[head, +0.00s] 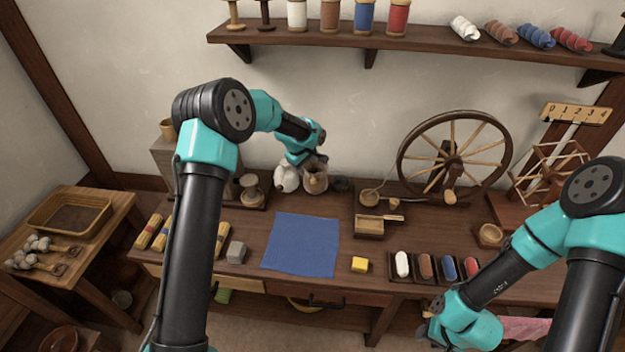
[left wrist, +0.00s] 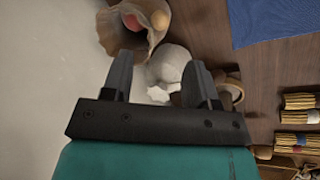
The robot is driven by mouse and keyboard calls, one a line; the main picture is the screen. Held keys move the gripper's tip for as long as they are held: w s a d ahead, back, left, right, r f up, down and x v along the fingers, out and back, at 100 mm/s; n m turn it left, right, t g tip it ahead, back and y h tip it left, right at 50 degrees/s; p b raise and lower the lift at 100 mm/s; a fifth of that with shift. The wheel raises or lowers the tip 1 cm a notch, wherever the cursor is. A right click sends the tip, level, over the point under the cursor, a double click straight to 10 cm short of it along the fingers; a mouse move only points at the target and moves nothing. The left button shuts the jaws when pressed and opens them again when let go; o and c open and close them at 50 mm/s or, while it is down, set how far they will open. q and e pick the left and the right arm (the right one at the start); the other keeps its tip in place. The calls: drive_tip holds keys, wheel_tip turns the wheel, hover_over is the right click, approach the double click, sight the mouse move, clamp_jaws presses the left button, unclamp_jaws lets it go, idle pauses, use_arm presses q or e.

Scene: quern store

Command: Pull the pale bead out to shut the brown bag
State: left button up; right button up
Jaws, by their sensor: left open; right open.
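The brown bag (head: 316,183) stands at the back of the table, its mouth up. In the left wrist view the brown bag (left wrist: 128,38) gapes open, with a reddish thing (left wrist: 133,21) and a round tan thing (left wrist: 160,19) at its mouth. I cannot tell whether the tan one is the pale bead. My left gripper (head: 316,163) is just above the brown bag; its open fingers (left wrist: 158,82) show apart, with a white bag (left wrist: 172,64) beyond them. My right gripper (head: 428,333) is open, low at the front right, far from the bag.
The white bag stands close left of the brown bag. A blue cloth (head: 300,245) lies in front. A spinning wheel (head: 455,158) stands at the back right, and a shelf (head: 400,42) runs above.

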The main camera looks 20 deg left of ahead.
sight(313, 179)
use_arm(q)
drive_tip(key=x, duration=1)
drive_tip(key=shift+r, duration=0.1)
clamp_jaws()
